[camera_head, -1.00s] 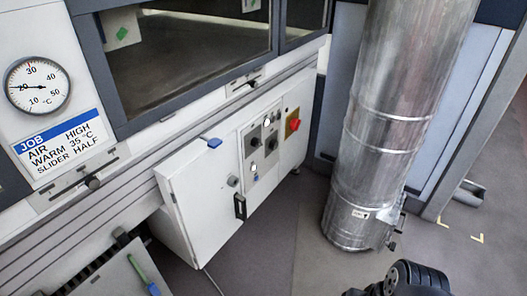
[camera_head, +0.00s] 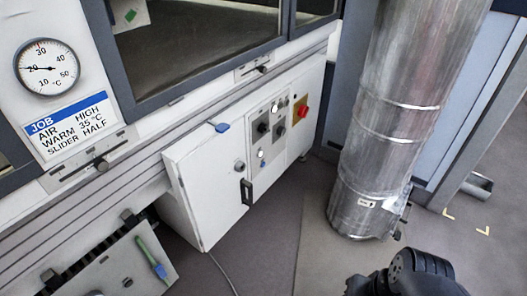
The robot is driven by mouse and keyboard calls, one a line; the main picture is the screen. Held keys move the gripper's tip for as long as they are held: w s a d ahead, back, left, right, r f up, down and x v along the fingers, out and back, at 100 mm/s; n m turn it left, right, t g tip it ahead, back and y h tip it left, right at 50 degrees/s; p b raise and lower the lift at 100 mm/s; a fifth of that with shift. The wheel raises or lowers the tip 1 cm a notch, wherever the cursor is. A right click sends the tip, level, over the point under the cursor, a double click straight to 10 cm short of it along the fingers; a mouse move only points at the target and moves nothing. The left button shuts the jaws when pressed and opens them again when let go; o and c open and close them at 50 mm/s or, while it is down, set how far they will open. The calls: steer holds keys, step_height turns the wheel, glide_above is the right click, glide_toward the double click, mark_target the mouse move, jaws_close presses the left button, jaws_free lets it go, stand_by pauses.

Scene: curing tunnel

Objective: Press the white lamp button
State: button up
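The grey control panel (camera_head: 267,143) is on the front of the white cabinet. A small white round button (camera_head: 261,153), bright like a lamp, sits low on the panel. Another small whitish round spot (camera_head: 275,107) shows near the panel's top; I cannot tell whether it is also a button. Dark knobs (camera_head: 263,128) lie between them. A black part of my arm shows at the bottom right, apart from the panel. My gripper's fingers are not in view.
A red switch (camera_head: 303,112) is right of the panel. The cabinet door (camera_head: 207,185) has a black handle (camera_head: 246,191). A large metal duct (camera_head: 385,130) stands to the right. A job sign (camera_head: 72,122) and dial (camera_head: 47,67) are at left. Floor before the cabinet is clear except a cable.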

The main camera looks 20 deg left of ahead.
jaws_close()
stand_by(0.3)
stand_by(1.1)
